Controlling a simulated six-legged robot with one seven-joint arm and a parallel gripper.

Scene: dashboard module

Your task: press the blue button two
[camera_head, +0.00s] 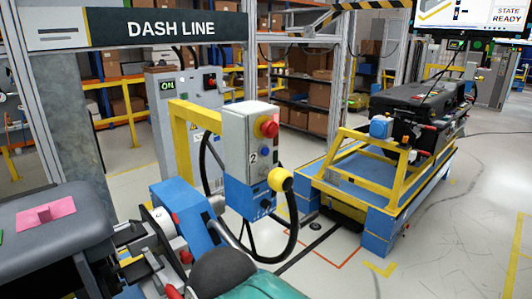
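A grey control box (237,132) marked "2" stands on a yellow post near the middle of the view. A red round button (268,127) sticks out from its upper right. A yellow ball-shaped part (279,180) stands at the right side. My gripper cannot be made out in this view.
A black cable (292,235) loops below the box. A blue and yellow cart (345,185) with a dark module stands to the right. Blue machinery (185,215) and a dark dashboard (50,225) fill the lower left. Open floor (450,225) lies at the right.

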